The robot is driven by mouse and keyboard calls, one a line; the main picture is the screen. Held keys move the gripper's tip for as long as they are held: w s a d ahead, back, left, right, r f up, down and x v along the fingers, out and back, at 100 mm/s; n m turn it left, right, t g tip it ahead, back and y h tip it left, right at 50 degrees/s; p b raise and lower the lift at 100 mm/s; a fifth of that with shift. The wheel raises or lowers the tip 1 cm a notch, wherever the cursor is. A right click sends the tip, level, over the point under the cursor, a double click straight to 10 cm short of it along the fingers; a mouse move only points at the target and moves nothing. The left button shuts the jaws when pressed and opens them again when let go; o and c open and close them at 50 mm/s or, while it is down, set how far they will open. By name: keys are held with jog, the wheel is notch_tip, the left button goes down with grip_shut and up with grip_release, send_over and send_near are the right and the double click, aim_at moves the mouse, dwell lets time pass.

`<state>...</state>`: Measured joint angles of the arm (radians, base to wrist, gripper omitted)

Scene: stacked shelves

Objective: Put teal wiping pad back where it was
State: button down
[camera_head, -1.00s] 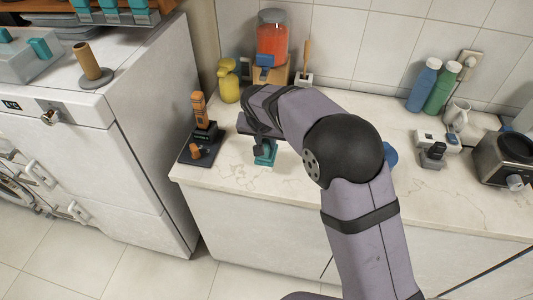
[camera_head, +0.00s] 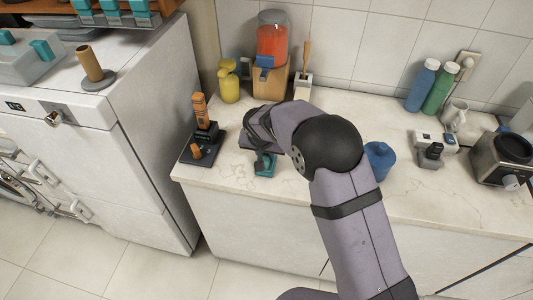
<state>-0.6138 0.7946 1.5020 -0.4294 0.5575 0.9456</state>
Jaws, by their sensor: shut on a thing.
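The teal wiping pad (camera_head: 265,168) is at the front left part of the counter, below my gripper (camera_head: 264,157). My gripper is shut on the pad, with its dark fingers over the pad's top. Part of the pad is hidden by the gripper. I cannot tell whether the pad touches the counter. Several other teal pads (camera_head: 110,12) sit on the shelf at the top left, and one teal block (camera_head: 41,50) lies on the grey box.
A dark stand with an orange-handled device (camera_head: 201,112) stands just left of my gripper. A yellow bottle (camera_head: 229,84) and a juice dispenser (camera_head: 272,45) stand behind. A blue cup (camera_head: 379,160) stands right of my arm. The counter's front edge (camera_head: 230,192) is close.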

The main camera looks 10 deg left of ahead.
jog(key=shift+f, duration=0.25)
jog(key=c, duration=1.6)
grip_release()
jog(key=shift+r, duration=0.1)
jog(key=shift+o, duration=0.2)
jog(key=shift+s+r+b, duration=0.2)
jog(key=shift+r+b, duration=0.1)
jog(key=shift+r, duration=0.4)
jog(key=b+v, duration=0.3)
jog(key=v, duration=0.8)
jog(key=s+d+f+g, duration=0.1)
jog(key=s+d+f, duration=0.15)
jog(key=d, duration=0.55)
jog(key=s+d+f+g, duration=0.1)
jog(key=s+d, duration=0.3)
jog(key=d, duration=0.5)
jog(key=s+d+f+g, duration=0.1)
jog(key=s+d+f, duration=0.1)
jog(key=s+d, duration=0.3)
jog(key=s+d+f+g, duration=0.1)
jog(key=s+d+f, duration=0.1)
jog(key=s+d, duration=0.4)
jog(key=s, duration=0.5)
jog(key=shift+s+f+g, duration=0.15)
jog(key=shift+f+g, duration=0.15)
